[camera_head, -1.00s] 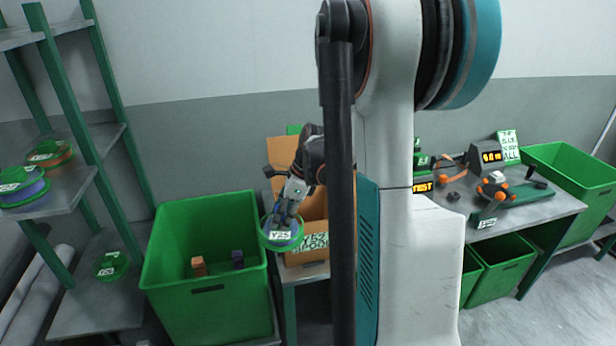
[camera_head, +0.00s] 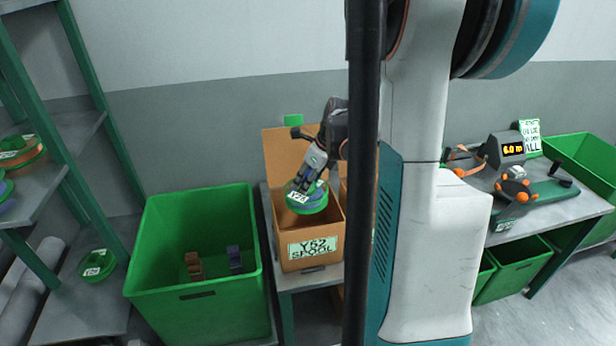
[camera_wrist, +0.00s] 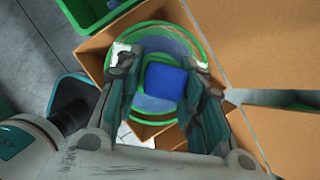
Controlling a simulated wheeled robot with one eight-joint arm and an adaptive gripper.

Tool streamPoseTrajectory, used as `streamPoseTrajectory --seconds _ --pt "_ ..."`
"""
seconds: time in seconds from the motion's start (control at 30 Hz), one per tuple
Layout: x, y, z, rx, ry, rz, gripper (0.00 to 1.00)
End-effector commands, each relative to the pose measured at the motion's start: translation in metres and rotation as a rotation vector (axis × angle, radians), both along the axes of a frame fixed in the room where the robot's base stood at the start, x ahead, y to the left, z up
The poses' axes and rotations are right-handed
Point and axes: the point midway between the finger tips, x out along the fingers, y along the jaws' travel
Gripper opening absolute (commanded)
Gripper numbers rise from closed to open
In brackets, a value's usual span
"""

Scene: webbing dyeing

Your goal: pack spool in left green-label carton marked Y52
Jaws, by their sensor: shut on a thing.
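The carton marked Y52 SPOOL (camera_head: 310,262) stands open on a small table, with a green-edged label on its front and its back flap raised. My gripper (camera_head: 303,186) is shut on a spool (camera_head: 316,203) with green rims and blue winding, and holds it over the carton's opening. In the wrist view the spool (camera_wrist: 150,103) sits between both fingers (camera_wrist: 163,92), its blue core facing the camera. The carton's walls (camera_wrist: 101,53) surround it there. Whether the spool touches the carton floor cannot be told.
A shelf rack (camera_head: 75,120) with spools is at far left. A bench (camera_head: 530,215) with a measuring device is at right.

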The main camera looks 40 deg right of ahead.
Motion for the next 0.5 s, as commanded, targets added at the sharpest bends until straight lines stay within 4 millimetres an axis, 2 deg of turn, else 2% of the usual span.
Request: streamPoseTrajectory --seconds 0.5 --pt "0.0 0.0 -0.035 0.0 0.0 0.001 0.0"
